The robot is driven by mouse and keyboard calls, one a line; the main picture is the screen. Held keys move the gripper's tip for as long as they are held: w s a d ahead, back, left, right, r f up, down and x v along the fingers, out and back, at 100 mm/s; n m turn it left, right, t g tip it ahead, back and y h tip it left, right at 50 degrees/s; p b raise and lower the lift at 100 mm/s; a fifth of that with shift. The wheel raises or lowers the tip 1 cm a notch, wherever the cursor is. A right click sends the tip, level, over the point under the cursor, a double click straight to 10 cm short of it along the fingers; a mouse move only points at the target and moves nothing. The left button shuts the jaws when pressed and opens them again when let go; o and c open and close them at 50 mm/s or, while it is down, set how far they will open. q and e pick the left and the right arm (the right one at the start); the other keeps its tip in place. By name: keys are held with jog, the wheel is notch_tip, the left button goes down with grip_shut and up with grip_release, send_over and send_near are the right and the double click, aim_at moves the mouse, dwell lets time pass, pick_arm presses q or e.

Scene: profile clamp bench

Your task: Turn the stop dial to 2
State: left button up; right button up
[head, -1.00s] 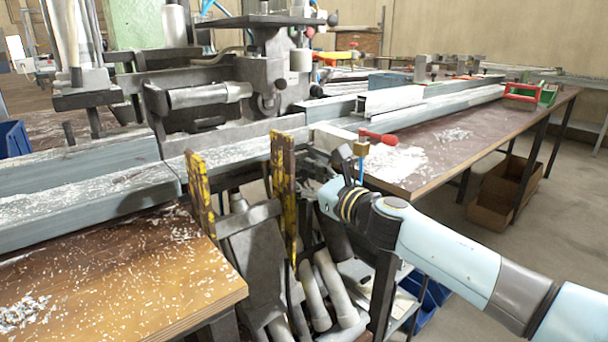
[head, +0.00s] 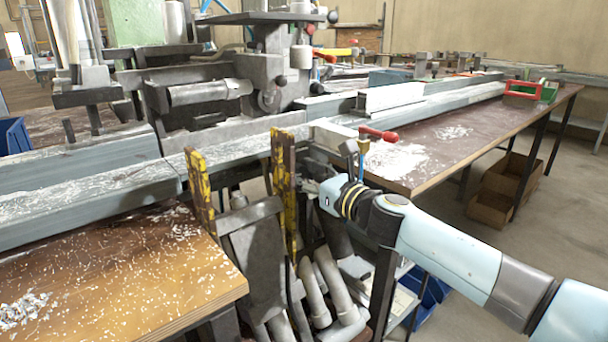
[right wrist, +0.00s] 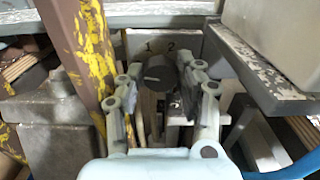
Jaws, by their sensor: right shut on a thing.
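The stop dial (right wrist: 158,78) is a dark grey round knob in the right wrist view, below a pale plate (right wrist: 136,44) marked 1 and 2. A short pale line on its face lies left of centre and runs roughly sideways, pointing at neither number. My right gripper (right wrist: 162,88) has one finger on each side of the dial and is shut on it. In the head view my right gripper (head: 316,187) is beside the yellow-black post at the bench front; the dial is hidden there. My left gripper is not in view.
A chipped yellow upright (head: 284,185) stands just left of my right gripper; it shows in the right wrist view too (right wrist: 92,50). A grey block (right wrist: 255,65) is close on the right. A red-handled lever (head: 378,134) sits above my wrist.

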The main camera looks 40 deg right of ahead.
jog(key=m, duration=0.7)
jog(key=shift+p, duration=0.35)
jog(key=m+p, duration=0.1)
jog(key=m, duration=0.5)
jog(key=shift+d+m, duration=0.1)
jog(key=shift+m, duration=0.2)
jog(key=m+p, duration=0.1)
jog(key=m, duration=0.3)
jog(key=shift+f+m+p, duration=0.2)
jog(key=shift+m+p, duration=0.9)
jog(key=shift+m, duration=1)
jog(key=o, duration=0.9)
jog(key=shift+c, duration=0.2)
